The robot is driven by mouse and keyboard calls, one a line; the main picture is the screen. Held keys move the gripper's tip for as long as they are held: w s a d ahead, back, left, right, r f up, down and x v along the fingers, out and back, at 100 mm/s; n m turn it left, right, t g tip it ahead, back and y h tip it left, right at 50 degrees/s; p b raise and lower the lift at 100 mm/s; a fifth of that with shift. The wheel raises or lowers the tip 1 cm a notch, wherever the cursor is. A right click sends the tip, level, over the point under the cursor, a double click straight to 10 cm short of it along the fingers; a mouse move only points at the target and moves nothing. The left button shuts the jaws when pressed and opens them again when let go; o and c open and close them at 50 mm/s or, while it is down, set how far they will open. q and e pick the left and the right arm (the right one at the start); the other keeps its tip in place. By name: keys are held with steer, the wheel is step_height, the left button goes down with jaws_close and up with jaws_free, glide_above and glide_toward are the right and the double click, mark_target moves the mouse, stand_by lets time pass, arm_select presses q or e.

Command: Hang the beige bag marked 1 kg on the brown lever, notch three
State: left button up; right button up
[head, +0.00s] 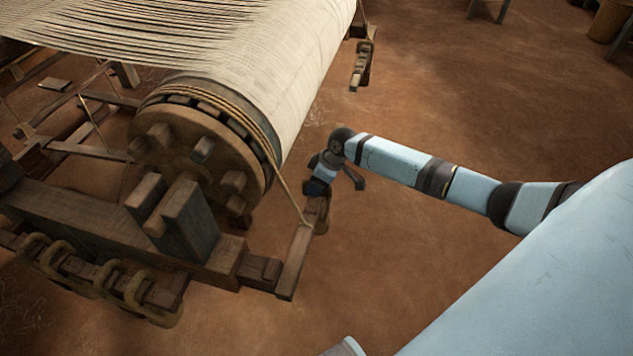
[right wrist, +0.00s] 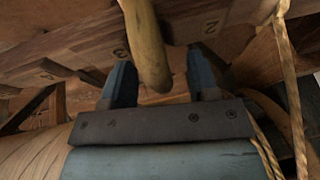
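The brown lever (head: 293,265) is a wooden bar beside the near end of the warp beam. In the right wrist view a wooden face with marks that look like 2, 3 and 4 spans the top, likely this lever (right wrist: 185,32). My right gripper (head: 318,187) is at its far part; in the right wrist view its fingers (right wrist: 162,85) are apart. A tan rounded bar (right wrist: 150,45) comes down between them near the 3, with a visible gap on the right side. I cannot tell whether it is the bag's hook. No beige bag or 1 kg mark is recognisable. My left gripper is not in view.
The warp beam (head: 275,85), wrapped in pale cloth, and its wooden end disc (head: 185,175) stand left of my right arm. A rope (head: 288,185) runs down to the lever. Several tan loops (head: 105,280) sit on a lower left rail. The floor at right is mostly clear.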

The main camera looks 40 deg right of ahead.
steer(key=shift+f, duration=0.1)
arm_select(q)
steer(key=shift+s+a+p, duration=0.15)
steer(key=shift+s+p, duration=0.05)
steer(key=shift+p, duration=1)
arm_select(e)
steer(key=v, duration=1.4)
steer(key=shift+w, duration=0.1)
